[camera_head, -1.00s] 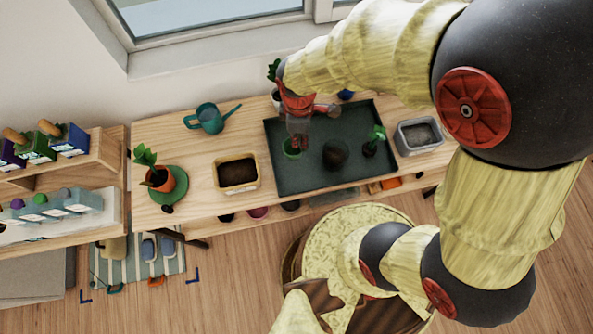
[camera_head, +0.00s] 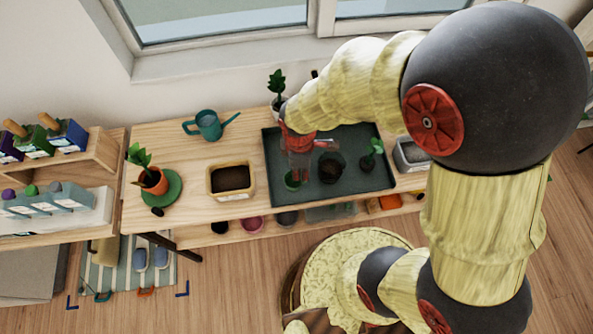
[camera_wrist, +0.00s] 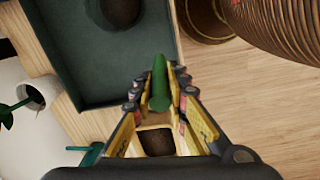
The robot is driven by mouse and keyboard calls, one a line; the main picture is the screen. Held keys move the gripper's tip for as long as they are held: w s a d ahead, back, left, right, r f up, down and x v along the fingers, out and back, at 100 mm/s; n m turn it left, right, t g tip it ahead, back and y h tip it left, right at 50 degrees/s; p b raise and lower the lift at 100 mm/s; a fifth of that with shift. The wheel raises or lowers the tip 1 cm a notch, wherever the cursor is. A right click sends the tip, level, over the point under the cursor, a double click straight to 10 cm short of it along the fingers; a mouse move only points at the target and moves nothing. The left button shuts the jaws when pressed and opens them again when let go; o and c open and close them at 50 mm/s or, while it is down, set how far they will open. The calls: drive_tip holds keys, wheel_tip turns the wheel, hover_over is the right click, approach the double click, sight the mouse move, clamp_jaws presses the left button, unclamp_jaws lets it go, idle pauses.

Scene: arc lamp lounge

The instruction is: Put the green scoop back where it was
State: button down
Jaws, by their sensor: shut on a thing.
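The green scoop (camera_head: 292,181) is in my gripper (camera_head: 298,166), over the front left part of the dark green tray (camera_head: 355,183) on the wooden bench. In the wrist view, my gripper (camera_wrist: 160,97) is shut on the scoop, whose green rounded handle (camera_wrist: 159,75) sticks out between the fingertips. The scoop's lower end is hard to make out in the head view. On the left shelf, a pale holder (camera_head: 70,203) carries several coloured knobs, one of them green.
On the tray stand a dark pot (camera_head: 331,168) and a seedling (camera_head: 371,160). A soil box (camera_head: 231,178), a teal watering can (camera_head: 208,125) and a potted plant (camera_head: 154,181) are to the left. A grey bin (camera_head: 410,154) is at right. Bare bench shows between these things.

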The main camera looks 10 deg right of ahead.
drive_tip(key=shift+w+a+f+b, duration=0.1)
drive_tip(key=shift+w+f+b, duration=0.2)
drive_tip(key=shift+w+f, duration=0.8)
drive_tip(key=shift+w+a+f+b, duration=0.1)
drive_tip(key=shift+w+f+b, duration=0.2)
drive_tip(key=shift+f, duration=1.5)
drive_tip(key=shift+w+f+b, duration=0.25)
drive_tip(key=shift+w+f, duration=0.55)
drive_tip(key=shift+f, duration=0.65)
drive_tip(key=shift+f, duration=0.1)
drive_tip(key=c, duration=1.8)
unclamp_jaws()
drive_tip(key=shift+o, duration=0.3)
